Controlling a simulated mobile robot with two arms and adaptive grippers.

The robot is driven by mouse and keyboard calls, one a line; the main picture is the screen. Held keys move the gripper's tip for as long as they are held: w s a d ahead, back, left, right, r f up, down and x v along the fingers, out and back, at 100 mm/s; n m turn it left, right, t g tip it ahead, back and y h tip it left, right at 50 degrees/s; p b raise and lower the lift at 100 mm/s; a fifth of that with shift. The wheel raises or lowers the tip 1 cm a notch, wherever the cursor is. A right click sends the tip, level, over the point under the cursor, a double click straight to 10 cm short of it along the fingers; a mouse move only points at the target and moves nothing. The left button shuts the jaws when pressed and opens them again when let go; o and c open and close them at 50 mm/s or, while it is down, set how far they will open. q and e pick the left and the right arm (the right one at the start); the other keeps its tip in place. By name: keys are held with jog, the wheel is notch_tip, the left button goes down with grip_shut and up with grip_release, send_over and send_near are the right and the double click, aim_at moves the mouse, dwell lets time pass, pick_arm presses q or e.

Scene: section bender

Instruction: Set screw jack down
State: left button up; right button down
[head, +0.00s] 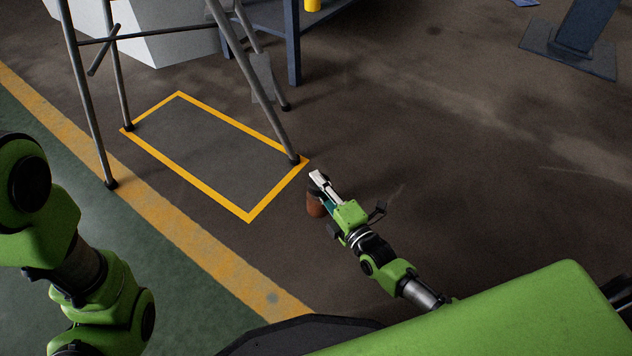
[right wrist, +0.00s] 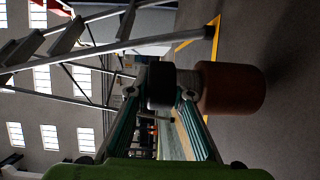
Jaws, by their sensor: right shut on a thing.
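The screw jack (head: 316,205) is a rust-brown cylinder with a dark upper part, partly hidden behind my right gripper (head: 325,189) in the head view. In the right wrist view, which is turned sideways, its brown body (right wrist: 232,88) extends to the right of the fingers. My right gripper (right wrist: 162,92) is shut on the jack's dark upper part. The jack looks upright. I cannot tell whether its base touches the floor. My left arm shows at the left of the head view, but its gripper is out of view.
A yellow-outlined rectangle (head: 250,215) is marked on the floor, left of the jack. A metal ladder (head: 270,110) stands over it, one foot close to the jack. A blue table (head: 293,45) and white block (head: 165,35) are behind.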

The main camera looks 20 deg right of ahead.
jog(key=shift+w+f+b, duration=0.2)
jog(key=shift+f+b, duration=0.25)
jog(key=c, duration=1.8)
grip_release()
jog(key=shift+s+f, duration=0.2)
jog(key=shift+f, duration=0.2)
